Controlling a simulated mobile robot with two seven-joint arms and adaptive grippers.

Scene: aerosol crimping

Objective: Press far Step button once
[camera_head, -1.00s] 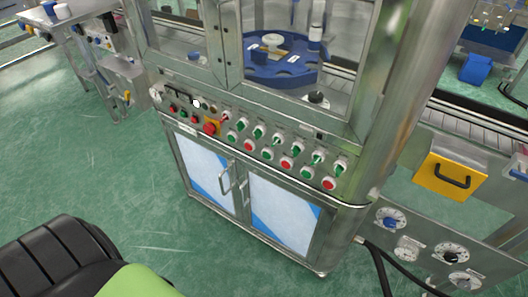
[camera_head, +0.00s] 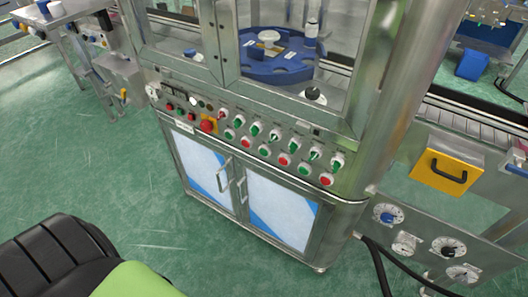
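The control panel (camera_head: 258,137) of the steel machine crosses the middle of the view. It carries rows of green and red push buttons, such as a green button (camera_head: 229,134) and a red button (camera_head: 327,179), with green-handled switches (camera_head: 256,128) above them. A red emergency stop (camera_head: 208,125) on a yellow plate sits at its left part. The labels are too small to read, so I cannot tell which button is the far Step button. Neither of my grippers is in view; a black and green part of my own body fills the lower left.
Below the panel are two cabinet doors (camera_head: 277,213) with handles. Above it, a blue rotary table (camera_head: 280,62) stands behind the machine's frame. A yellow box with a black handle (camera_head: 446,167) and several dials (camera_head: 388,215) are at right. Green floor (camera_head: 120,190) lies open at left.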

